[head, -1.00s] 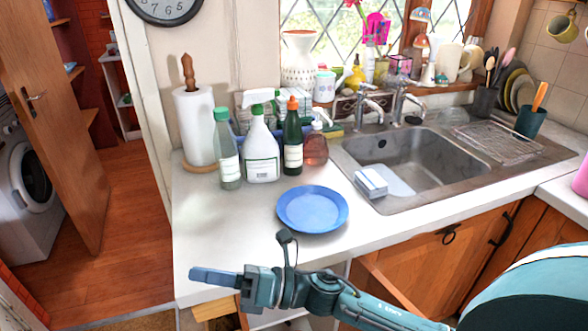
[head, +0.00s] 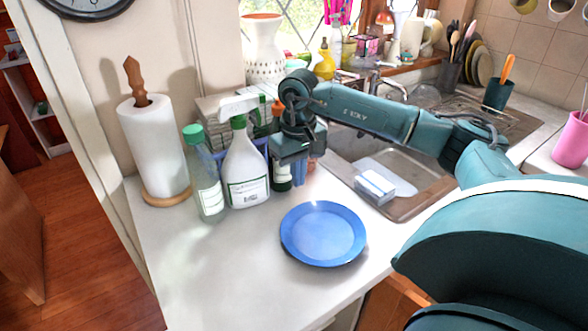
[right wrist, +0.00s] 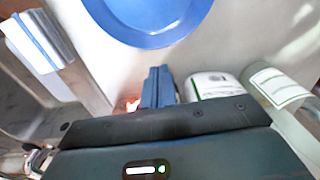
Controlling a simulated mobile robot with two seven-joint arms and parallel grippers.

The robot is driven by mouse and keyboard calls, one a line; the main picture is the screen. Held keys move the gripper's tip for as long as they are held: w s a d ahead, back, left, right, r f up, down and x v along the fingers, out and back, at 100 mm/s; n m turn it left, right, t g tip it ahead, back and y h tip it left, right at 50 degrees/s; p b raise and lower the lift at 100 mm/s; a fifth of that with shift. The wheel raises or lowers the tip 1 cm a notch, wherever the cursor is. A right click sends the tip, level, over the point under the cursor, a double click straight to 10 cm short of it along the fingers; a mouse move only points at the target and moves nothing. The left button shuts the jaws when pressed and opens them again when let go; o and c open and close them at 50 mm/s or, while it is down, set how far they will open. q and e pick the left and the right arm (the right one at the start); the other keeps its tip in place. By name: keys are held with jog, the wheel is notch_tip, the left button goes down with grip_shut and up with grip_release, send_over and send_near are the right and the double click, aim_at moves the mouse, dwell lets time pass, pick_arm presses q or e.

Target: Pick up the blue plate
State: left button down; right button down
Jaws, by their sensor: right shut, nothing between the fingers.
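The blue plate (head: 323,233) lies flat on the white counter, near its front edge. Its blue rim also shows at the top of the right wrist view (right wrist: 150,38), partly cut off by the picture edge. My right gripper (head: 299,180) is above the counter, behind the plate and in front of the bottles. Its blue fingers point down, are shut together and hold nothing; they show in the right wrist view (right wrist: 158,88) apart from the plate. My left gripper is not in view.
A white spray bottle (head: 246,170), a green-capped bottle (head: 206,180) and a paper towel roll (head: 155,148) stand left of my right gripper. A sponge (head: 375,186) sits at the sink edge (head: 405,204). The counter left of the plate (head: 225,265) is clear.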

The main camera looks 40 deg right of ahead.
notch_tip(320, 180, down, 7)
jog(key=shift+r+p, duration=0.15)
jog(key=shift+p, duration=0.25)
